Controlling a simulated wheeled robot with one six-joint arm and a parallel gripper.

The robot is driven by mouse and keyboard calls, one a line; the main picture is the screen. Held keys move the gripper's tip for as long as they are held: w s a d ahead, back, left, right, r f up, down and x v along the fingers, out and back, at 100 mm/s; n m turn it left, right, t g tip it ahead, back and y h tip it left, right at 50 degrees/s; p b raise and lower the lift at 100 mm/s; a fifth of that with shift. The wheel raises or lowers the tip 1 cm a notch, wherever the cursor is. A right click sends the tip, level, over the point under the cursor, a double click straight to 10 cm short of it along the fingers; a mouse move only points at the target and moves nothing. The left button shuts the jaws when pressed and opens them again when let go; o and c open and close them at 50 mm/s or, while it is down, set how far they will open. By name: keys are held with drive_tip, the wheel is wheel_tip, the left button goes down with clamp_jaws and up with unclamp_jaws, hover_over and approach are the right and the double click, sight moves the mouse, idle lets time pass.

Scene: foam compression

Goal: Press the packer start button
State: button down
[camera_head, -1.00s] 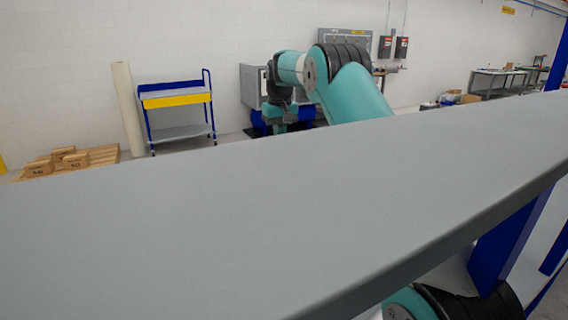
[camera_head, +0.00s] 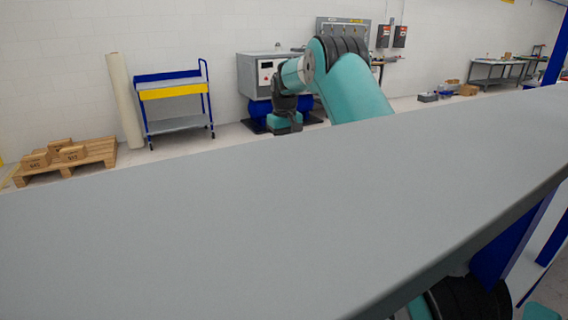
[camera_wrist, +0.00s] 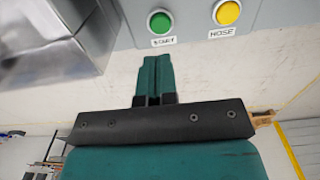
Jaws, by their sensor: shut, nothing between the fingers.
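In the wrist view a round green button (camera_wrist: 160,22) with a label reading START sits on a grey panel (camera_wrist: 190,18) at the top. A yellow button (camera_wrist: 227,13) labelled HOSE is to its right. My gripper (camera_wrist: 154,60) is shut and empty, its teal fingers pointing up the picture toward the green button. The tips appear just below the START label; whether they are close to the panel is hard to tell. The head view shows my arm reaching over the far side of a grey surface, and the buttons cannot be made out there.
A large grey surface (camera_head: 200,235) fills the head view's foreground. Behind it stand a blue and yellow cart (camera_head: 175,105), a pallet (camera_head: 98,150) with boxes and a grey cabinet (camera_head: 258,75) beside my arm. A shiny metal block (camera_wrist: 50,40) is left of the buttons.

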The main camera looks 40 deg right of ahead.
wheel_tip(320, 180, down, 7)
drive_tip(key=shift+p, duration=0.85)
drive_tip(key=shift+f, duration=0.1)
